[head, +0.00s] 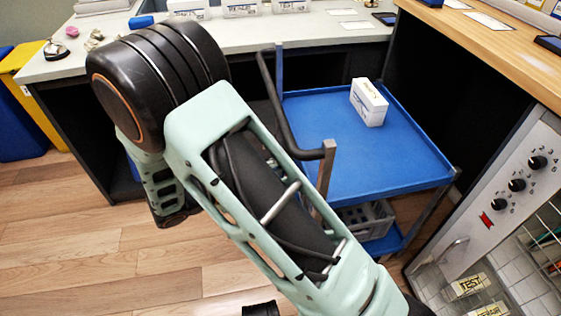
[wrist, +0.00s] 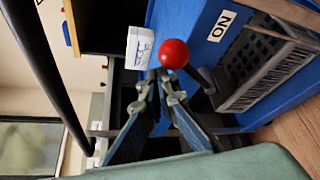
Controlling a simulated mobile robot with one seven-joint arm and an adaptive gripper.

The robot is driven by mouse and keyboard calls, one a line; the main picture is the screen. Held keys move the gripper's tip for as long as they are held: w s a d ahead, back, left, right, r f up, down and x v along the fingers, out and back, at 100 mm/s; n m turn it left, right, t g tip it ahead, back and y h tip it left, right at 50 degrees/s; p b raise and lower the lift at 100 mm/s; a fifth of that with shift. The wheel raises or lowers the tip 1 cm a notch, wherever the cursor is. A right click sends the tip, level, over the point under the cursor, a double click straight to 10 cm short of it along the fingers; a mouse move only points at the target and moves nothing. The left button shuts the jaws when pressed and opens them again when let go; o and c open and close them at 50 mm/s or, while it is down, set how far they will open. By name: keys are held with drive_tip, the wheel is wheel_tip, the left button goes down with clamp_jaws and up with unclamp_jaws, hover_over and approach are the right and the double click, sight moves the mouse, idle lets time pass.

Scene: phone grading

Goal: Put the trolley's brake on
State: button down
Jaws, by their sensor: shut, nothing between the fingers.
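The blue trolley (head: 318,130) stands in the head view between the grey bench and the oven-side counter. Its brake lever's red ball knob (wrist: 174,54) shows in the wrist view, with a dark arm running from it. A white label (wrist: 222,25) with turned letters, apparently ON, is on the blue panel to the right of the knob. My gripper (wrist: 160,76) is shut and empty, its tips just below the knob in the picture. I cannot tell whether they touch it. In the head view my arm hides the lever, and I cannot make out the fingers.
A white box (head: 369,102) lies on the trolley's top shelf and also shows in the wrist view (wrist: 139,48). A grey crate (head: 367,220) sits on its lower shelf. The trolley's dark handle (head: 276,105) rises near my arm. Wooden floor is clear at the left front.

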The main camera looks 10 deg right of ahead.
drive_tip(key=shift+s+d+f, duration=0.1)
drive_tip(key=shift+s+f, duration=0.15)
drive_tip(key=shift+s, duration=0.35)
drive_tip(key=w+r+p, duration=0.2)
drive_tip(key=w+r, duration=0.1)
drive_tip(key=s+a+f+p, duration=0.1)
drive_tip(key=s+a+f, duration=0.2)
drive_tip(key=a, duration=0.6)
drive_tip(key=shift+s+a+p, duration=0.15)
drive_tip(key=shift+a+p, duration=0.15)
drive_tip(key=shift+a, duration=0.1)
